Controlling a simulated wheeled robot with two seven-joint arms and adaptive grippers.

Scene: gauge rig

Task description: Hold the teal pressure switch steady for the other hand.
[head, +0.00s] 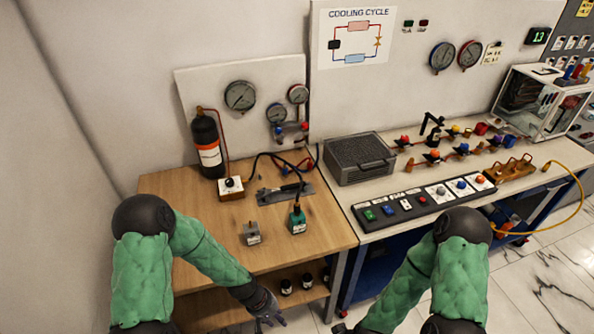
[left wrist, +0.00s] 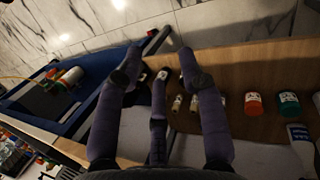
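The teal pressure switch (head: 298,222) stands upright on the wooden bench near its front edge. A black cable rises from its top and curves back over the bench. My left gripper (head: 272,315) is below and in front of the bench edge, apart from the switch. I cannot make out the switch in that view. Only a dark tip of my right gripper (head: 340,328) shows at the bottom edge of the head view, so its fingers are mostly hidden.
A grey block-like fitting (head: 251,234) stands left of the switch. A black cylinder (head: 207,146) and a white-topped box (head: 231,187) are behind. The lower shelf holds dark jars (head: 286,287), plus orange (left wrist: 254,104) and teal (left wrist: 289,104) containers. The bench's front left is clear.

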